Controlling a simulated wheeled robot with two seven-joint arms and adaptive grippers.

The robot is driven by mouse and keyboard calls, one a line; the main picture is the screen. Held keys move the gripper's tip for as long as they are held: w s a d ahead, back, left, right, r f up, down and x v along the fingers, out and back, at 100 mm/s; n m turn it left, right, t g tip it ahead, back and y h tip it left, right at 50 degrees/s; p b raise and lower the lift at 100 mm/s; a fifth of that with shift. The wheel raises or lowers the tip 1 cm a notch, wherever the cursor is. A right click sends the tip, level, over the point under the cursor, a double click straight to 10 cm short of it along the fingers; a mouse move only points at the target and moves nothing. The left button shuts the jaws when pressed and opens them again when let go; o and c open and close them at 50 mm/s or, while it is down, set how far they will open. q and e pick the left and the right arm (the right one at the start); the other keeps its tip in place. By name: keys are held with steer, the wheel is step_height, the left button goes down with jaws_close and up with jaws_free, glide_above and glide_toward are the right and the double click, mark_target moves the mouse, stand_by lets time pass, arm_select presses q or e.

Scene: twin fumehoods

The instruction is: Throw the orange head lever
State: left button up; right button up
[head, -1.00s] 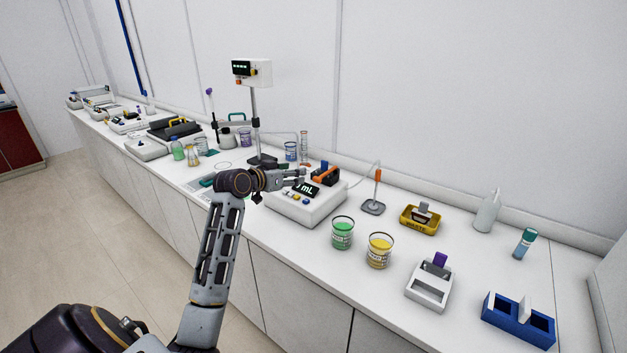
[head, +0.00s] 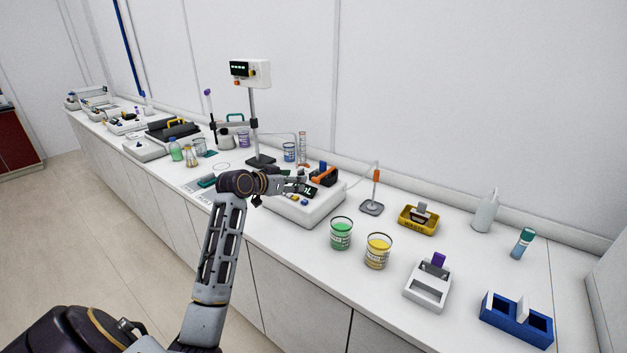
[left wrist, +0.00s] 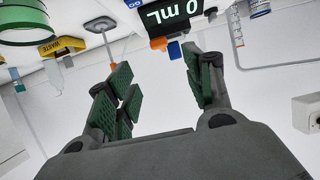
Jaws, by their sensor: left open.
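A white pump unit (head: 290,213) with a dark mL display (left wrist: 170,14) stands on the bench. An orange lever part (head: 325,178) with a blue block (head: 322,167) sits at its back right. In the left wrist view, which looks upside down, the orange part (left wrist: 158,43) and blue block (left wrist: 174,50) show beyond my fingertips. My left gripper (head: 300,184) is open and empty, over the unit and just left of the orange part. Its green-padded fingers (left wrist: 155,68) are spread apart. Contact with the lever cannot be told. My right gripper is out of view.
A stand with an orange top (head: 372,207), green beaker (head: 340,235), yellow beaker (head: 378,252) and yellow waste tray (head: 418,227) lie to the right. A tall stand with a display box (head: 250,74) rises behind my gripper. The front right bench is partly clear.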

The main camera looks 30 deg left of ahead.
mark_target(314, 179)
arm_select(q)
steer(key=x, duration=0.5)
steer(key=shift+w, duration=0.15)
steer(key=shift+p+x, duration=0.3)
steer(key=shift+x, duration=0.45)
steer(key=x, duration=0.3)
steer(key=shift+w, duration=0.15)
steer(key=shift+x, duration=1.25)
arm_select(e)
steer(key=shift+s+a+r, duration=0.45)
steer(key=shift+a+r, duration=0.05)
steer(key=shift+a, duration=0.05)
arm_select(q)
steer(key=shift+d, duration=0.1)
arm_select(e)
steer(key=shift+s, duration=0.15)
arm_select(q)
steer(key=shift+c, duration=0.9)
jaws_close()
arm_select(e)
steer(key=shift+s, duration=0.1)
